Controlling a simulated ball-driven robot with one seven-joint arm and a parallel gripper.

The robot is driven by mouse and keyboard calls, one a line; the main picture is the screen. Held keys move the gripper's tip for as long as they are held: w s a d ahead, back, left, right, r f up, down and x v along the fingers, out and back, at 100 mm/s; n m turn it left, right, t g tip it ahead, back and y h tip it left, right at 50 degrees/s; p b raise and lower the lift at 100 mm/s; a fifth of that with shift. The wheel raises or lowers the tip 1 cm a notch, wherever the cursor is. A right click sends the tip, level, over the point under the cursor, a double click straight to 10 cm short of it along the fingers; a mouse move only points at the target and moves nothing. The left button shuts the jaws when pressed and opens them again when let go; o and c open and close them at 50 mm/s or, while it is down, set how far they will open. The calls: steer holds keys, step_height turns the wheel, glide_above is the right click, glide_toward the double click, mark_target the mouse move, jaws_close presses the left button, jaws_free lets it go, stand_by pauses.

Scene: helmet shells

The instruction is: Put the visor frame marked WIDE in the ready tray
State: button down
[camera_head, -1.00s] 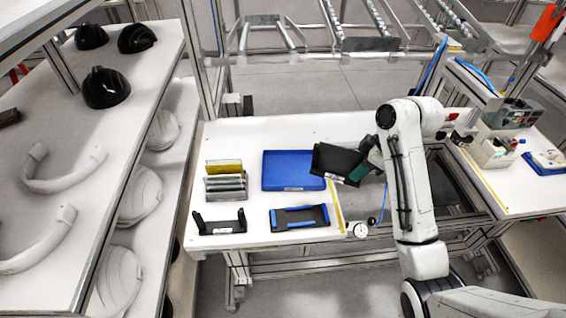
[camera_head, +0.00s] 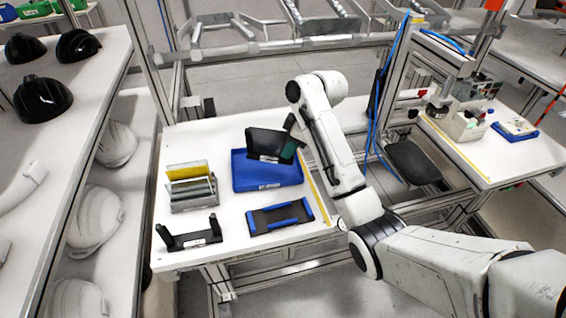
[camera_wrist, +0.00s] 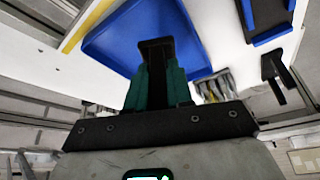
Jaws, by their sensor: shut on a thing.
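My gripper (camera_head: 291,148) is shut on a black frame (camera_head: 266,142), with its teal fingers at the frame's right end. The held frame is over the back part of a flat blue tray (camera_head: 268,182) on the white table; whether it touches the tray cannot be told. A small label on the frame is too small to read. In the wrist view the teal fingers (camera_wrist: 158,85) hold the dark frame (camera_wrist: 156,48) in front of the blue tray (camera_wrist: 108,38). Which tray is the ready one, and the word WIDE, cannot be read.
A black upright-ended holder (camera_head: 190,238) stands at the front left of the table (camera_head: 222,222). A black tray with blue edges (camera_head: 280,216) lies at the front. A rack of grey and yellow plates (camera_head: 192,187) stands left of the blue tray. A shelf with helmet shells (camera_head: 88,160) is at far left.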

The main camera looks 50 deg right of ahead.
steer(key=w+f, duration=0.2)
steer(key=shift+w+f, duration=0.15)
steer(key=shift+f, duration=0.25)
steer(key=shift+f+p, duration=0.35)
steer(key=shift+f, duration=1.2)
steer(key=c, duration=1)
jaws_free()
steer(key=shift+f, duration=0.1)
steer(key=v, duration=1.2)
